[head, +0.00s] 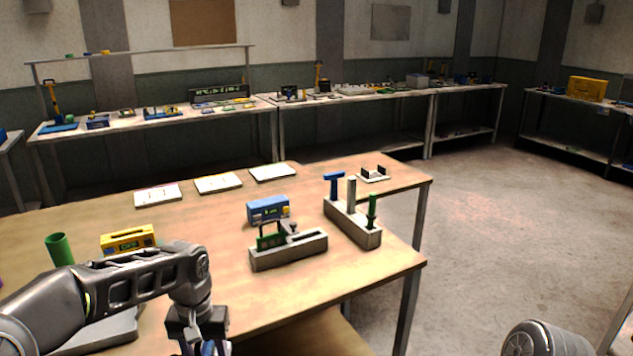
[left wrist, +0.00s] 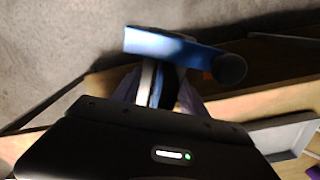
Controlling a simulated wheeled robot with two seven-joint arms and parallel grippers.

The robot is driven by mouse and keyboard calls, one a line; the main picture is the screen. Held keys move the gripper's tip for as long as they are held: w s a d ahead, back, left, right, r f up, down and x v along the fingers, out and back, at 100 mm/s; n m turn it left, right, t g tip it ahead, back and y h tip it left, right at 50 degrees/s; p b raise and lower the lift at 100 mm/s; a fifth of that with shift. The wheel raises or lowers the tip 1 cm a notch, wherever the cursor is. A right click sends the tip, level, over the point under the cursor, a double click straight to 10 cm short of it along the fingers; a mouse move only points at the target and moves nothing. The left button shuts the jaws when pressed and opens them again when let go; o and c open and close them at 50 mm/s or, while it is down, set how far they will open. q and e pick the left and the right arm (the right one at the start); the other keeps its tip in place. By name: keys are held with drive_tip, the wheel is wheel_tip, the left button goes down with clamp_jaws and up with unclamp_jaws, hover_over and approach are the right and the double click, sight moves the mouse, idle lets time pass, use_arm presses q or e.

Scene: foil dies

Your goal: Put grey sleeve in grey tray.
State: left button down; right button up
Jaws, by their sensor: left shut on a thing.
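My left gripper (head: 203,347) is low at the bottom edge of the head view, beside the table's front. It is shut on a blue piece (left wrist: 165,46), seen in the left wrist view as a blue bar with a dark round end and a pale shaft between the fingers. A grey tray (head: 112,332) lies at the lower left, partly hidden behind my left arm; its edge also shows in the left wrist view (left wrist: 285,133). I cannot make out a grey sleeve for certain. A plain grey upright piece (head: 351,191) stands in the rack. My right gripper is out of view.
A green tube (head: 60,250) stands by the tray. A yellow box (head: 128,240), a blue box (head: 268,209), a grey fixture (head: 289,252) and a rack (head: 352,226) with blue and green pieces stand on the table (head: 330,285). The table's front middle is bare.

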use_arm(q)
drive_tip(key=shift+s+d+f+m, duration=0.15)
drive_tip(key=shift+d+f, duration=0.25)
drive_tip(key=shift+d, duration=0.25)
drive_tip(key=shift+w+d+f+m, duration=0.15)
drive_tip(key=shift+d+f, duration=0.2)
drive_tip(key=shift+d, duration=0.3)
drive_tip(key=shift+s, duration=0.1)
